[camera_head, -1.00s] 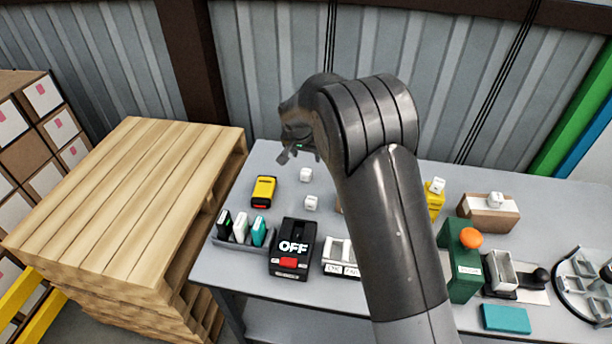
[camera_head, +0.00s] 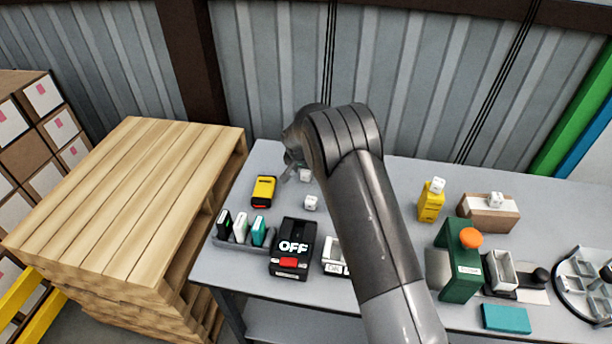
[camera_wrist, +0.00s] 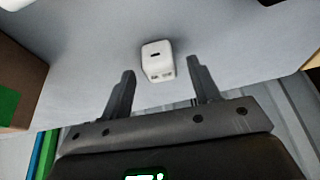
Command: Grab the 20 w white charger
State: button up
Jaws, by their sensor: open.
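A white charger (camera_wrist: 157,60) stands on the table in the wrist view, with a dark slot on its top face. It lies just beyond and between the fingertips of my gripper (camera_wrist: 160,72), which is open and empty. In the head view my gripper (camera_head: 293,172) is low over the back left of the table, beside a white charger (camera_head: 305,176). Another white charger (camera_head: 311,202) stands nearer the front. A third white charger (camera_head: 437,186) sits on a yellow box and one more (camera_head: 496,199) on a carton. I cannot read any wattage.
A yellow device (camera_head: 264,191), a holder (camera_head: 240,246) with upright packs and a black OFF box (camera_head: 293,247) stand at the left. A green box (camera_head: 462,268) with an orange knob is at the right. A carton (camera_wrist: 20,75) borders the wrist view. My arm hides the table's middle.

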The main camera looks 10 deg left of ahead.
jog(key=shift+x, duration=0.85)
jog(key=shift+c, duration=0.6)
jog(key=c, duration=1)
jog(key=shift+o, duration=0.2)
jog(key=shift+r, duration=0.15)
